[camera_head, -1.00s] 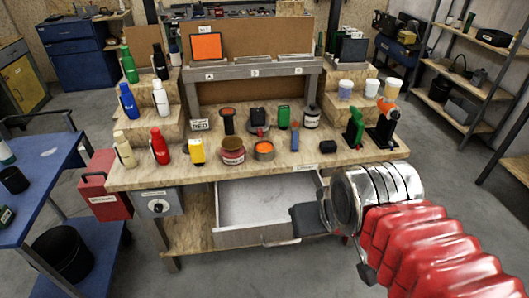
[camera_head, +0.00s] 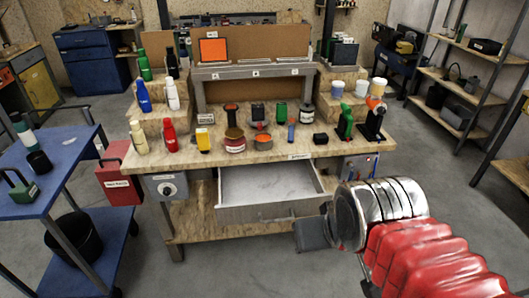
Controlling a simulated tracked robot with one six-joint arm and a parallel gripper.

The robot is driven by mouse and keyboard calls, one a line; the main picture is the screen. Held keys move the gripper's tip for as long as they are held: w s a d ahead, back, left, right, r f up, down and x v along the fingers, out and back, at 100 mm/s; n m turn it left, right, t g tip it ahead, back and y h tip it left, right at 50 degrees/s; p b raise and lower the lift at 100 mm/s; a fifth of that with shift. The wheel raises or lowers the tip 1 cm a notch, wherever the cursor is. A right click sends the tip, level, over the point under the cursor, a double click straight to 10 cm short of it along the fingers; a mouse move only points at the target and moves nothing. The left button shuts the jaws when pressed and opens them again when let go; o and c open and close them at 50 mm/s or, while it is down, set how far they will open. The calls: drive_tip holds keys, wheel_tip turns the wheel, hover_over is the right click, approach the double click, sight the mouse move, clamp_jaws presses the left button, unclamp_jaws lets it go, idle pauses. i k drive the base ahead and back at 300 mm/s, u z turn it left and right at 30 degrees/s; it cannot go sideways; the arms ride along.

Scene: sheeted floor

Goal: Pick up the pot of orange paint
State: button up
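The pot of orange paint (camera_head: 264,142) is a small round grey can, open at the top with bright orange inside. It stands upright on the wooden workbench (camera_head: 210,161), near the front edge, above the open drawer. A red jar with a pale label (camera_head: 235,142) stands close on its left. My gripper (camera_head: 325,238) is in front of the bench, lower right of the pot and well apart from it. A dark grey finger shows at its left. The rest of the fingers is mostly hidden behind the wrist, and I see nothing held.
An open, empty-looking drawer (camera_head: 268,186) sticks out below the pot. Bottles (camera_head: 169,136) stand to the left, and green (camera_head: 345,122) and black tools to the right. A blue cart (camera_head: 62,172) is at left and shelving at right. Grey floor lies between.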

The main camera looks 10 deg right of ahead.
sight(263, 141)
drive_tip(key=k, duration=0.5)
drive_tip(key=u, duration=1.2)
drive_tip(key=i, duration=2.45)
drive_tip(key=z, duration=0.15)
